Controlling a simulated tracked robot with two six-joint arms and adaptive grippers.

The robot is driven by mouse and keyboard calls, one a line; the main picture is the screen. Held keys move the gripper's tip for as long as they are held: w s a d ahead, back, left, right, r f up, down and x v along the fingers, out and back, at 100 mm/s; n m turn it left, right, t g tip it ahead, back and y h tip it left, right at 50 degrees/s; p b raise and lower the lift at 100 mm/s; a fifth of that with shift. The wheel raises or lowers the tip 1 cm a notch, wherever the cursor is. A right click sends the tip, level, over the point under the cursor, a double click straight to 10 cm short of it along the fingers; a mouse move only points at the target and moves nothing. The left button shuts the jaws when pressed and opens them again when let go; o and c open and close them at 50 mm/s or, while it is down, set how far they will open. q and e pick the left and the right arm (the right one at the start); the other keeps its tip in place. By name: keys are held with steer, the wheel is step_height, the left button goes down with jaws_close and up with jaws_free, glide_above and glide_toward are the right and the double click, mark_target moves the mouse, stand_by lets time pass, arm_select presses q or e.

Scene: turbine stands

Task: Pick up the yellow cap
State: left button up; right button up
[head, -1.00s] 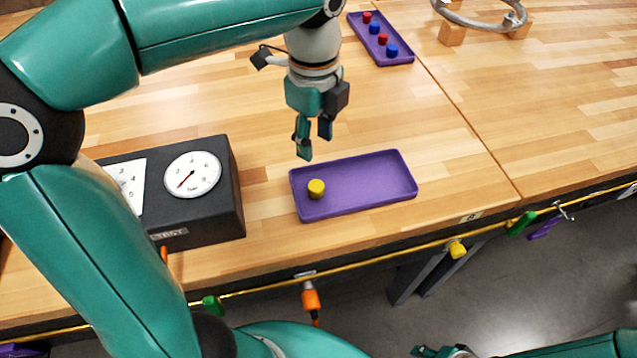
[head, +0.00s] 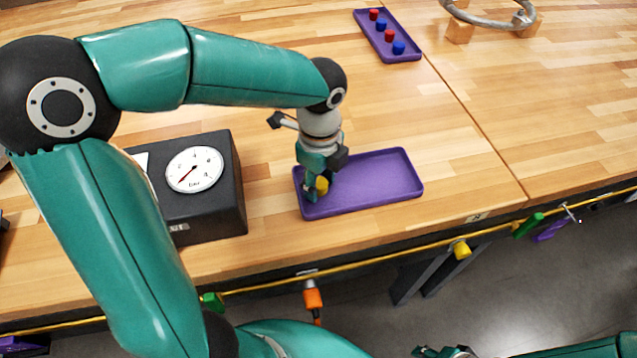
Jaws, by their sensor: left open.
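The yellow cap (head: 322,185) is at the left end of the near purple tray (head: 378,183) in the head view. My left gripper (head: 316,190) points down over that end of the tray. It is open, with its fingers down at the cap and partly covering it. I cannot tell whether the fingers touch the cap.
A black gauge box (head: 215,215) stands left of the tray. A far purple tray (head: 372,41) holds several red and blue caps. A metal ring (head: 490,18) rests on wooden blocks at the back right. A yellow cable (head: 385,258) runs along the table's front edge.

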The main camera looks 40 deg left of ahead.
mark_target(320, 181)
arm_select(q)
steer(key=c, duration=0.6)
step_height(320, 181, up, 20)
steer(key=p, duration=0.2)
stand_by(0.4)
steer(key=o, duration=0.3)
jaws_close()
steer(key=shift+f, duration=0.1)
